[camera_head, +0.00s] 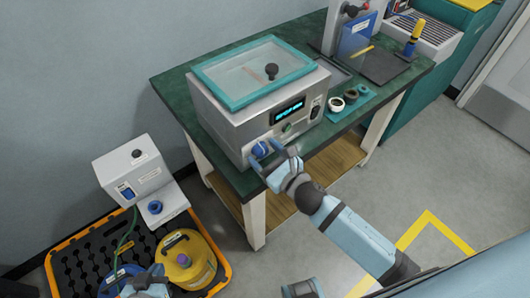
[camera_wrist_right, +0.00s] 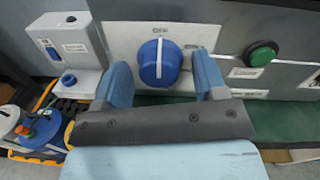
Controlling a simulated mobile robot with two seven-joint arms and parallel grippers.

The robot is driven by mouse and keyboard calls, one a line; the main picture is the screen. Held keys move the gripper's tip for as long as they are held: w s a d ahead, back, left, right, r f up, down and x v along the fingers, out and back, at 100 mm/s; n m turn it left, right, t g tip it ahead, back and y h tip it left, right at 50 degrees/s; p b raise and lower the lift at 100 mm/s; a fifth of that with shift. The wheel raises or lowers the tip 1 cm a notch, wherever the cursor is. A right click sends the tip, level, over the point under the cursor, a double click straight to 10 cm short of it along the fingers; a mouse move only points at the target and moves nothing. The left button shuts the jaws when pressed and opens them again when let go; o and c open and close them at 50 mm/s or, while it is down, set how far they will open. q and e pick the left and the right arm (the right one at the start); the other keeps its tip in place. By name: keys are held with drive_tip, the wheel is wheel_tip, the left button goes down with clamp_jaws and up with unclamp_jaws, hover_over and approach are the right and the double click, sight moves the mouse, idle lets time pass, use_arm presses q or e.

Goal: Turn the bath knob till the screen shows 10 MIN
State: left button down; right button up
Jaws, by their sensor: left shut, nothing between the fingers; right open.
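The bath (camera_head: 245,103) is a grey box with a teal-framed clear lid on the green table. Its small lit screen (camera_head: 289,110) is on the front; the text is too small to read. The blue bath knob (camera_head: 260,149) is low on the front; in the right wrist view the knob (camera_wrist_right: 160,63) has a white line pointing nearly straight up. My right gripper (camera_head: 262,156) is open, with one finger on each side of the knob; I cannot tell whether they touch it. My left gripper (camera_head: 146,284) is shut and empty, low over the black tray at bottom left.
A green button (camera_wrist_right: 260,53) is right of the knob. Small cups (camera_head: 351,96) stand on the table by the bath. The floor right of the table is clear.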

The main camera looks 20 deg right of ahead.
use_arm(q)
drive_tip(key=shift+d, duration=0.1)
use_arm(e)
drive_tip(key=shift+c, duration=0.6)
drive_tip(key=c, duration=0.7)
use_arm(q)
drive_tip(key=shift+d, duration=0.25)
